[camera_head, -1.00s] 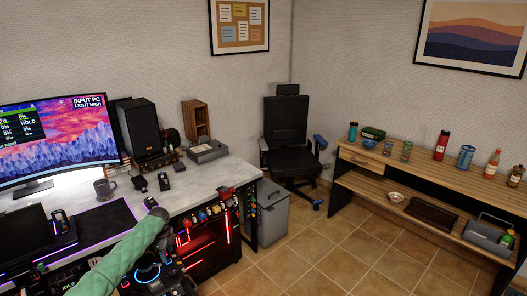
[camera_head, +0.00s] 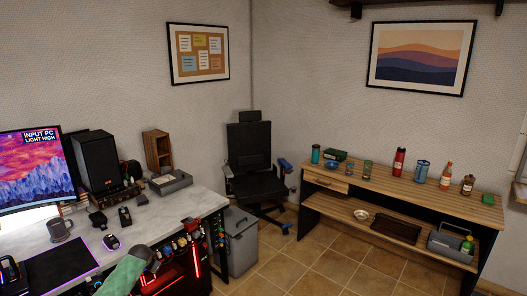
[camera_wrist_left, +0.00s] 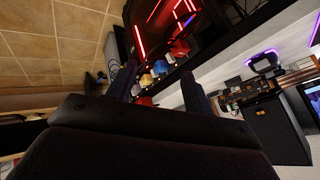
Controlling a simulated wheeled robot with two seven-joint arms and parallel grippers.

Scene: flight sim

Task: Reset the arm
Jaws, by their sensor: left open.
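My left arm (camera_head: 122,277), with a green sleeve, comes in at the bottom of the head view, in front of the desk's front edge. Its dark wrist end is near the red-lit rack under the desk, and the fingers cannot be made out there. In the left wrist view my left gripper (camera_wrist_left: 158,82) is open, its two dark fingers apart with nothing held between them. Beyond the fingers are small coloured items and red light strips of the rack. My right gripper is not in view.
The desk (camera_head: 185,205) holds a monitor (camera_head: 38,175), speaker (camera_head: 96,160), mug (camera_head: 60,229) and mouse (camera_head: 111,242). A grey bin (camera_head: 241,243), a black chair (camera_head: 250,165) and a wooden shelf bench (camera_head: 400,186) stand beyond. The tiled floor (camera_head: 315,268) between is open.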

